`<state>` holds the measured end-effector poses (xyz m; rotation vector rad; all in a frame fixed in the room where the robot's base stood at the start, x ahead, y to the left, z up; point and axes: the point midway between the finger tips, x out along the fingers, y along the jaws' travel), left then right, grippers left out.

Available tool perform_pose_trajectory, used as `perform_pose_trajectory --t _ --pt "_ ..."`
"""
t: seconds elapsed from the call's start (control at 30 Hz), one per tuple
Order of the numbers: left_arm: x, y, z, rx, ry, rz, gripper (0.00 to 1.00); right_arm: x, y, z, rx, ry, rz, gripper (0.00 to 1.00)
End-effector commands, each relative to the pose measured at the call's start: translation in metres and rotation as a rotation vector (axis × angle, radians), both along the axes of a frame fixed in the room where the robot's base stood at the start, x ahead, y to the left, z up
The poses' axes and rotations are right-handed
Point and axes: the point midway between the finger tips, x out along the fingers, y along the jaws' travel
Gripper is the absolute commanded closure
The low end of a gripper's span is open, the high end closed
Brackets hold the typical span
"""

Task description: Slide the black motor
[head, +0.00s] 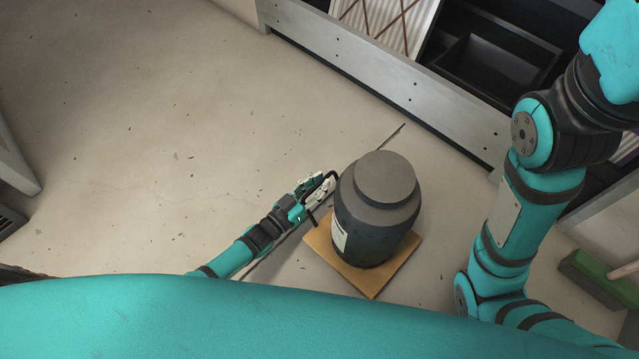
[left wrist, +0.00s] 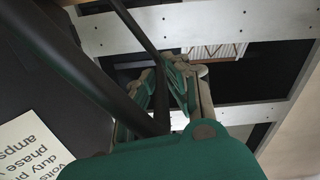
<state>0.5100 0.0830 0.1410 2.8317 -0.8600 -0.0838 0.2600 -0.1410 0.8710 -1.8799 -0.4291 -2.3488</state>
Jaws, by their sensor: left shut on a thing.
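The black motor (head: 378,215) stands upright on a square wooden board (head: 372,281) on the floor, with a grey round top and a pale label on its left side. In the left wrist view the label (left wrist: 32,148) shows at the lower left. My left gripper (head: 328,184) is at the motor's left side. It is shut on a black bar handle (left wrist: 146,35) beside the motor; the bar runs between the fingers in the left wrist view. How the bar joins the motor is hidden. My right arm shows at the right, its gripper out of view.
A grey metal rack base (head: 385,80) with dark bays runs along the back, beyond the motor. A green block-shaped object (head: 596,275) lies at the right. The floor (head: 150,130) to the left is clear. A thin dark line (head: 392,137) lies behind the motor.

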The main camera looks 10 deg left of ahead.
Motion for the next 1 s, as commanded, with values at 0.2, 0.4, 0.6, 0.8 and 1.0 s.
perform_pose_trajectory --t 0.2,0.4,0.6,0.8,1.0 --pt "0.000 0.001 0.001 -0.002 -0.002 0.002 1.00 0.000 0.000 0.001 0.003 -0.002 0.002 0.60" --pt "0.000 0.002 0.001 -0.002 -0.002 0.003 0.66 -0.002 -0.001 0.002 0.010 -0.008 0.005 0.60" --pt "0.000 0.002 0.000 -0.001 0.000 0.003 0.66 -0.003 -0.001 0.003 0.012 -0.013 0.006 0.60" --pt "-0.003 0.003 -0.001 0.000 0.002 0.003 0.66 -0.003 -0.001 0.002 0.005 -0.013 0.001 0.60" --pt "-0.026 0.019 -0.003 0.003 0.004 0.002 0.66 -0.003 -0.001 0.002 0.005 -0.011 0.002 0.60"
